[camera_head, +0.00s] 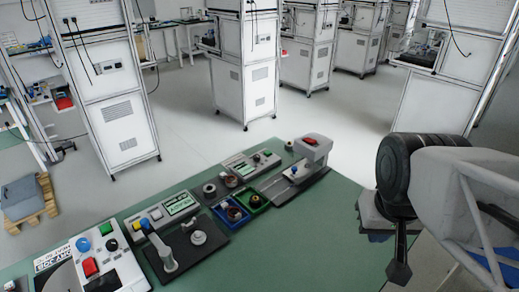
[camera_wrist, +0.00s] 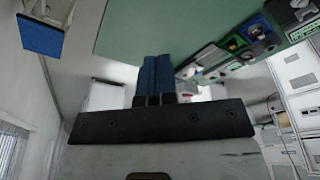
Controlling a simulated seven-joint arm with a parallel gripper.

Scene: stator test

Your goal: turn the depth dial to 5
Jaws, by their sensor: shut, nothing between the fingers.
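I cannot tell which control is the depth dial; no dial numbers are readable. A control box with a display and small knobs (camera_head: 165,212) stands on the green table. A similar box (camera_head: 250,163) stands farther back. A larger panel (camera_head: 98,262) with blue, green, red and black controls is at the front left. My gripper's blue fingers (camera_wrist: 154,75) are shut together and empty in the wrist view. My arm is at the right in the head view, over the table's right edge and apart from the devices.
A grey press-like device (camera_head: 313,150) stands at the table's back. Blue and green trays (camera_head: 250,200) with round parts sit beside a black plate with a lever (camera_head: 165,256). The green table's (camera_head: 310,230) right half is clear. White cabinets (camera_head: 245,70) stand beyond.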

